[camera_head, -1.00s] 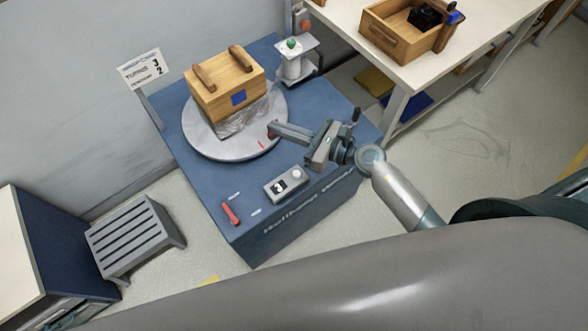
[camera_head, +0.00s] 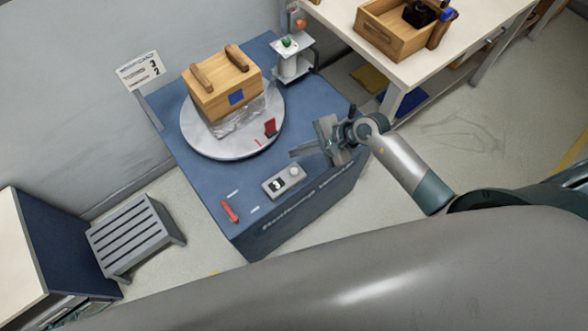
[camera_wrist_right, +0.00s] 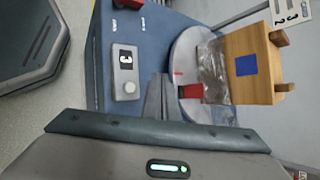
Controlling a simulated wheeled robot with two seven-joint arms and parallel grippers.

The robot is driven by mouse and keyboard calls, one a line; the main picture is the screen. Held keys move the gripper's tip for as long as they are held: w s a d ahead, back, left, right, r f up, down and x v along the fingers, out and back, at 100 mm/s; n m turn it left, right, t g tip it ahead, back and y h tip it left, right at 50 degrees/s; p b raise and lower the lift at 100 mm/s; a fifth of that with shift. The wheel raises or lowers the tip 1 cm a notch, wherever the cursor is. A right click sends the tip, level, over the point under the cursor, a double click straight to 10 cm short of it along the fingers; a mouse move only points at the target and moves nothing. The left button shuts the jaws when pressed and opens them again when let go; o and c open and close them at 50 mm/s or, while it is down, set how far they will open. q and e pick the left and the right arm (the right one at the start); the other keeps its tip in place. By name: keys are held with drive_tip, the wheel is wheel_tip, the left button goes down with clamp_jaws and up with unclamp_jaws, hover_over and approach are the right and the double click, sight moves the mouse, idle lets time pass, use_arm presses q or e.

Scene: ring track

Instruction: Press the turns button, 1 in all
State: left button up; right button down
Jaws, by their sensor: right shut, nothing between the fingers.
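The control box (camera_head: 284,181) lies near the front of the blue bench and carries a small display and a pale round button (camera_head: 294,172). In the right wrist view the display (camera_wrist_right: 125,58) appears to read 3, and the button (camera_wrist_right: 130,87) is uncovered. My right gripper (camera_head: 292,154) is shut and empty, with its fingertips between the box and the turntable, apart from the button in the picture. Its fingers (camera_wrist_right: 158,82) show right of the box in the wrist view. My left gripper is out of view.
A grey turntable (camera_head: 190,140) carries a wooden box (camera_head: 215,85) in clear wrap; a red piece (camera_head: 270,127) is at its edge. A red handle (camera_head: 229,211) lies left of the control box. A sign (camera_head: 139,70) stands behind. A white table (camera_head: 440,65) is at right.

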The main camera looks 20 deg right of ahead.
drive_tip(key=b, duration=0.4)
hover_over(294, 171)
drive_tip(key=d, duration=0.1)
drive_tip(key=f, duration=0.7)
drive_tip(key=shift+s+d, duration=0.15)
drive_tip(key=shift+s, duration=0.05)
drive_tip(key=shift+f+b, duration=0.85)
drive_tip(key=shift+b, duration=0.2)
drive_tip(key=shift+f, duration=0.15)
idle(0.5)
drive_tip(key=shift+f+b, duration=0.25)
drive_tip(key=shift+b, duration=0.3)
